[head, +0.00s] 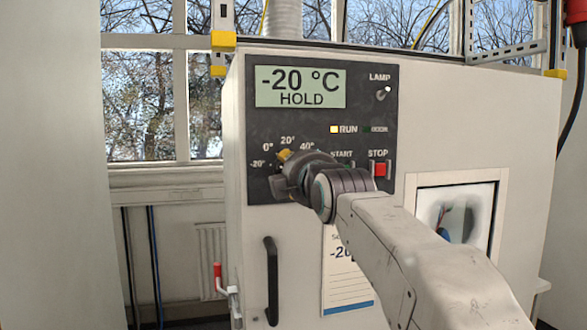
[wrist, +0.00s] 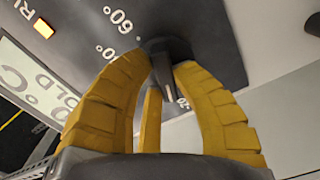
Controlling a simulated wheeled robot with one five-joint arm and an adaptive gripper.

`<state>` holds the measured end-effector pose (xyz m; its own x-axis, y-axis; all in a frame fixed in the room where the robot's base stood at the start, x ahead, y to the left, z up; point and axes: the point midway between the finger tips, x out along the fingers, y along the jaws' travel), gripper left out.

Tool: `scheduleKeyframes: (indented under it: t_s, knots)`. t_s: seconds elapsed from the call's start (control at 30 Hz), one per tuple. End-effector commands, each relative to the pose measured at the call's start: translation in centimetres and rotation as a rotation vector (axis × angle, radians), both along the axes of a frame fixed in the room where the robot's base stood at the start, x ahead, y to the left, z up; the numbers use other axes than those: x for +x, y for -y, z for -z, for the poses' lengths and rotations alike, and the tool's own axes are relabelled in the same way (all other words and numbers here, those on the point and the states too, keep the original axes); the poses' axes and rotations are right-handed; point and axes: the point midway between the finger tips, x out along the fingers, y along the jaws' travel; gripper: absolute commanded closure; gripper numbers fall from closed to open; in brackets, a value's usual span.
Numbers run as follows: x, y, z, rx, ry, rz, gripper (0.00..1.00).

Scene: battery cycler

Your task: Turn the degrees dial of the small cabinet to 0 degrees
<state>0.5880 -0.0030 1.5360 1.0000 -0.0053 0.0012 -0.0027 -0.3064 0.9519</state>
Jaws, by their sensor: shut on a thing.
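The small cabinet (head: 400,140) stands ahead with a dark control panel. Its degrees dial shows in the wrist view as a dark knob (wrist: 168,48) between the yellow fingers of my gripper (wrist: 163,66). My gripper is shut on the knob. In the head view my gripper (head: 285,158) and wrist cover the dial; the marks -20°, 0° (head: 268,147), 20° and 40° show around it. The display (head: 300,88) reads -20 °C HOLD.
Right of the dial are the START label and a red STOP button (head: 380,169). The lamp switch (head: 384,93) is above, and the RUN light (head: 334,129) is lit yellow. A dark door handle (head: 271,280) and a paper sheet (head: 340,285) are below my gripper.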

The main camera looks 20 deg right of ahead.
Motion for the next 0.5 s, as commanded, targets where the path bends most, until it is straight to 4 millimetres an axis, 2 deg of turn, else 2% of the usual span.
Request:
scheduleKeyframes:
  t_s: [0.27,0.5]
  knots:
    - [0.03,0.00,0.20,0.013,-0.002,-0.001,1.00]
    - [0.04,0.04,0.46,0.120,0.000,0.001,1.00]
